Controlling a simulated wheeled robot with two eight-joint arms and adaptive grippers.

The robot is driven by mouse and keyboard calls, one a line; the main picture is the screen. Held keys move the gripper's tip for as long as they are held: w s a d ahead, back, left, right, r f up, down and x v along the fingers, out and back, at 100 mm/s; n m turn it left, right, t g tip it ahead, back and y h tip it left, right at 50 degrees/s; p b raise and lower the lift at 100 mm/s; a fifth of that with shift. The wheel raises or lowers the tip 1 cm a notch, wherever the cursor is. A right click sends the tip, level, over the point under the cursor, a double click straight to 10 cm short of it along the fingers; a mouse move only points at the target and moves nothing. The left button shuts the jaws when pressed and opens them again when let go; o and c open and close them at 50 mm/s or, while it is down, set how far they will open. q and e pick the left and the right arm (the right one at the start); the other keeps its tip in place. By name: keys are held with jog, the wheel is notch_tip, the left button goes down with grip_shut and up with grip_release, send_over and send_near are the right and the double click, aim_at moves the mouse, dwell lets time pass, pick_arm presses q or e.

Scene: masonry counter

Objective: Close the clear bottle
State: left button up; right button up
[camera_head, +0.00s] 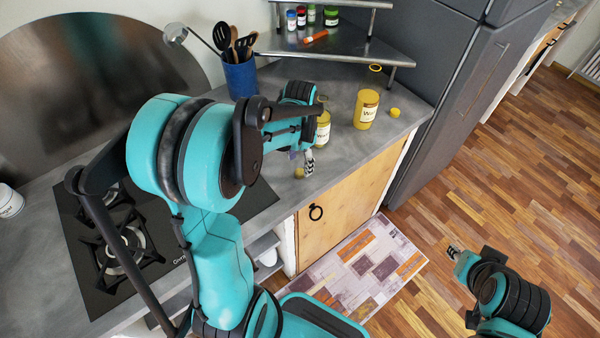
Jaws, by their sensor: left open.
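Two yellowish bottles with white labels stand upright on the grey counter. One bottle (367,108) is in full view; the other bottle (323,130) is partly hidden behind my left gripper (308,160). I cannot tell which is the clear one. My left gripper is open, close beside the partly hidden bottle; I cannot tell whether they touch. A small yellow round piece, perhaps a cap (299,172), lies by the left gripper near the counter's front edge. A similar yellow piece (394,112) lies right of the other bottle. My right gripper (454,251) is low over the floor, away from the counter.
A blue utensil holder (240,77) stands behind my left arm. A metal corner shelf (335,46) with small jars is at the back, and a black stove (90,280) at left. A dark grey fridge (425,85) bounds the counter's right.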

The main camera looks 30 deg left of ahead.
aim_at(300, 172)
pick_arm(q)
jog(key=f, duration=0.1)
jog(key=f+b, duration=0.1)
jog(key=f, duration=0.1)
jog(key=f+b, duration=0.1)
jog(key=f, duration=0.1)
jog(key=shift+w+a+f, duration=0.15)
jog(key=shift+w, duration=0.15)
jog(key=c, duration=0.8)
